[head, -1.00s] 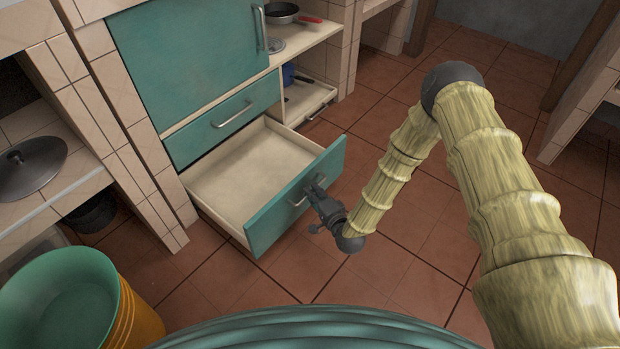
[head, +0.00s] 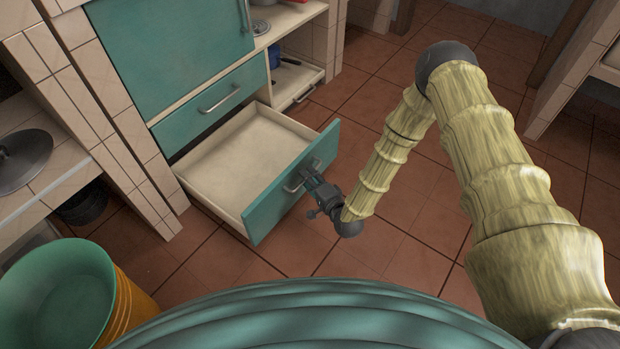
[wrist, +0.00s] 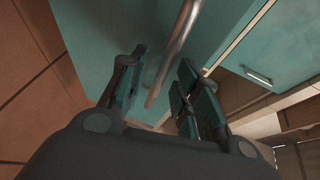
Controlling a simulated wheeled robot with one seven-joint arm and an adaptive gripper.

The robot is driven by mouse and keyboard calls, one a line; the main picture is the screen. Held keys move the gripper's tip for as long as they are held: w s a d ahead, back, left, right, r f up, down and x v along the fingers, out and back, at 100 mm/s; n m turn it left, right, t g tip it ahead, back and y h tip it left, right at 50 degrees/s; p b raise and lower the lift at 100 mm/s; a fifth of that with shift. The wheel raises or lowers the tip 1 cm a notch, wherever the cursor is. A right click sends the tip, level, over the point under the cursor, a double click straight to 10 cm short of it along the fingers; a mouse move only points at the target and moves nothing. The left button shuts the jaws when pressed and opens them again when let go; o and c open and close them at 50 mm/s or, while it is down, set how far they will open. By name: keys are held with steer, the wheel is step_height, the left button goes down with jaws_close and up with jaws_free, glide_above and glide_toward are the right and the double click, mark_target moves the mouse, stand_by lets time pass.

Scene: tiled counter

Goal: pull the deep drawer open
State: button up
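The deep drawer (head: 262,210) stands far out of the cabinet, with its teal front panel facing me and its pale inside empty. Its metal bar handle (head: 292,187) is partly hidden by my gripper (head: 309,180) in the head view. In the wrist view, the handle (wrist: 178,45) passes between the spread fingers of my gripper (wrist: 163,88). There is a visible gap between the handle and the fingers on both sides. The fingers are open and hold nothing.
A shallower closed drawer (head: 212,105) is above the deep one, under a teal cabinet door (head: 165,55). Green and orange buckets (head: 55,295) stand at the lower left. A lid (head: 22,160) lies on the left counter. Tiled floor (head: 420,205) is clear right of the drawer.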

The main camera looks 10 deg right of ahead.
steer(key=v, duration=1.2)
stand_by(0.4)
steer(key=s+d+f+n+g+h, duration=0.1)
steer(key=s+f+n+g+h, duration=0.2)
steer(key=s, duration=0.4)
steer(key=s+d+f+n+g, duration=0.1)
steer(key=s+f+n+g, duration=0.35)
steer(key=s, duration=0.25)
steer(key=s+d+r+n+g+h, duration=0.2)
steer(key=s+d+g, duration=0.2)
steer(key=s, duration=0.4)
steer(key=s+d+r+n+g+h, duration=0.25)
steer(key=s+d, duration=0.25)
steer(key=s, duration=0.3)
step_height(320, 180, up, 34)
steer(key=p, duration=3.6)
steer(key=shift+a+r+g+y, duration=0.2)
steer(key=shift+g+y, duration=0.1)
steer(key=shift+y, duration=0.05)
